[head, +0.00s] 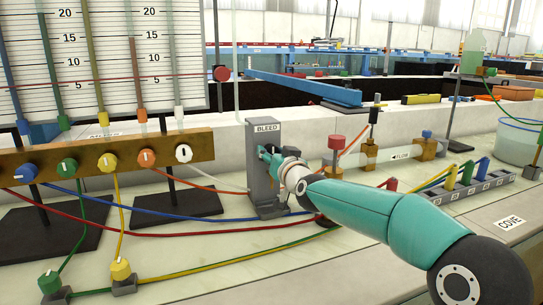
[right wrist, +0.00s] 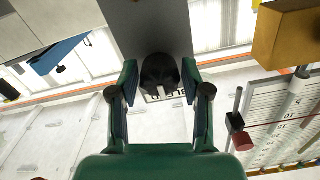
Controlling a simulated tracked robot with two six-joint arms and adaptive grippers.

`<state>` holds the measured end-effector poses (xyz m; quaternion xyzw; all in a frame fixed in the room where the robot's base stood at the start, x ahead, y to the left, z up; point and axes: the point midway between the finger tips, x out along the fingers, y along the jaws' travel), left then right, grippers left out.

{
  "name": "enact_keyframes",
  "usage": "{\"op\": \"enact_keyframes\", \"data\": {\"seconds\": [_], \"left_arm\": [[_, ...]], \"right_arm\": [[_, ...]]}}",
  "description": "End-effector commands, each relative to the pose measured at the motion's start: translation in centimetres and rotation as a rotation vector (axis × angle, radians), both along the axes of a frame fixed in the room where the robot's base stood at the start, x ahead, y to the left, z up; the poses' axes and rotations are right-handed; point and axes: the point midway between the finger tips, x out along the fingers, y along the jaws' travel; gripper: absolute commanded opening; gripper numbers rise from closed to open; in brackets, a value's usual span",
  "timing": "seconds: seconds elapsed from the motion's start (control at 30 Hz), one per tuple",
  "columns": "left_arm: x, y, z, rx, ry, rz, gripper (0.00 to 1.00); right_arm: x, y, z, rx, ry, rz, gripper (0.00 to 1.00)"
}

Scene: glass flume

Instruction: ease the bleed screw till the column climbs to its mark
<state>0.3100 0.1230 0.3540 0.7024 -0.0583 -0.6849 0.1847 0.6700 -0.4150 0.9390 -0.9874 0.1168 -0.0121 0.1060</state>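The bleed screw, a dark knob (right wrist: 160,75), shows in the right wrist view on a grey upright block labelled BLEED (head: 265,132). My right gripper (head: 270,158) reaches this block from the right. In the wrist view its two fingers (right wrist: 160,82) stand on either side of the knob, which fills the gap between them. In the head view the gripper hides most of the knob. Upright gauge tubes, including a yellow one (head: 95,60), stand before a ruled board (head: 115,35) with a red line across it. I cannot tell which column or mark belongs to the screw. My left gripper is not in view.
A wooden bar (head: 205,146) with coloured knobs stands at left. Coloured hoses, including a red one (head: 170,235), cross the bench in front of the block. A clear flow tube (head: 385,155) and a numbered hose rack (head: 470,188) lie behind my arm.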

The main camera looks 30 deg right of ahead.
Motion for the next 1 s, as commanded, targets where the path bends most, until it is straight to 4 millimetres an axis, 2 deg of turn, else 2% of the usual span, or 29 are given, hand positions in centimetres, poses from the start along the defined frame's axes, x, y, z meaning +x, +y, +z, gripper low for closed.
{"op": "enact_keyframes", "data": {"seconds": [0.07, 0.37, 0.53, 0.67, 1.0], "left_arm": [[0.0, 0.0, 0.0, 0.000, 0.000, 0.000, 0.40], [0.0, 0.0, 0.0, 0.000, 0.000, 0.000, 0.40], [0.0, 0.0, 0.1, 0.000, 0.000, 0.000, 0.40], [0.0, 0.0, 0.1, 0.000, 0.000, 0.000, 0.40], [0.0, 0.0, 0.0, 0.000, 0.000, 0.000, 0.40]], "right_arm": [[0.0, 0.0, 0.0, -0.001, 0.000, 0.000, 0.64], [-0.1, 0.0, 0.0, -0.002, 0.000, -0.001, 0.64], [-1.0, 0.2, 0.0, -0.003, 0.001, -0.001, 0.64], [-2.8, 0.6, 0.1, -0.003, 0.000, 0.000, 0.64], [-9.2, 2.2, 0.0, -0.002, -0.001, -0.001, 0.64]]}}
